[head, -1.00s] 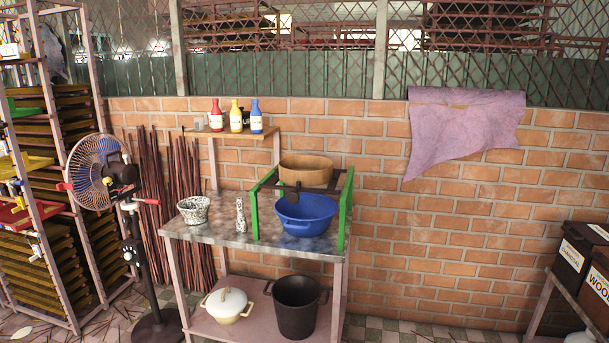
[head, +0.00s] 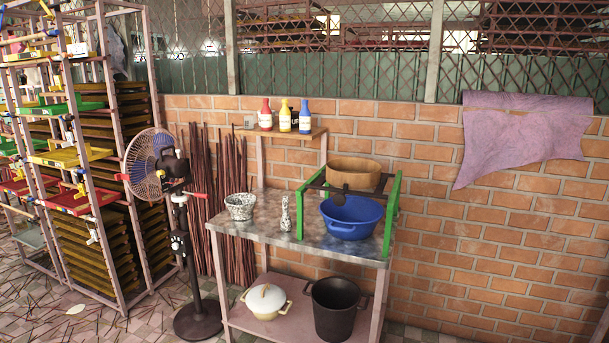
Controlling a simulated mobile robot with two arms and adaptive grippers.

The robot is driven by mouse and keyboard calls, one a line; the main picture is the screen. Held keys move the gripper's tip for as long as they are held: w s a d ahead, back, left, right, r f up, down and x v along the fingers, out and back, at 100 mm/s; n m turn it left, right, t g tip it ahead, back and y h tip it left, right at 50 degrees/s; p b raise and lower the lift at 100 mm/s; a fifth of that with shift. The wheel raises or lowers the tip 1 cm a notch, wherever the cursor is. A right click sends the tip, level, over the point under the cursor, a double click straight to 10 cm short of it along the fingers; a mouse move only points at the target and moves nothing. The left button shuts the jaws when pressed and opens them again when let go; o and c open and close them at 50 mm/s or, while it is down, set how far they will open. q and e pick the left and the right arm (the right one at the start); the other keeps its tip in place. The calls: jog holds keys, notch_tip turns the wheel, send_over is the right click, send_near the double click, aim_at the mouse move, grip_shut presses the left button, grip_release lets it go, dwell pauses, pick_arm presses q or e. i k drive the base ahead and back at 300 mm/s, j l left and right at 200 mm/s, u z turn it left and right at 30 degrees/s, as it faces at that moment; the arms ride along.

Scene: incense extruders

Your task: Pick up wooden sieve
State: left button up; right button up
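The wooden sieve (head: 353,172) is a round, light-brown wooden ring. It sits upright on top of a green-sided stand (head: 391,213) on the metal table (head: 265,232). A blue basin (head: 351,217) sits below and in front of it, inside the stand. A small dark part hangs at the front of the stand, just below the sieve. Neither of my grippers is in the head view, and nothing touches the sieve from my side.
A speckled pot (head: 240,206) and small vase (head: 285,213) stand on the table. A standing fan (head: 155,165) and tray racks (head: 90,170) are on the left. A white pot (head: 266,301) and black pot (head: 336,307) sit on the lower shelf. Floor at bottom left is partly clear.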

aim_at(353, 172)
jog(key=i+l+u, duration=0.3)
jog(key=l+u, duration=0.35)
jog(key=i+l+u, duration=0.15)
jog(key=l+u, duration=0.15)
jog(key=l, duration=0.25)
jog(key=l+u, duration=0.35)
jog(key=i+l, duration=0.05)
jog(key=l, duration=0.05)
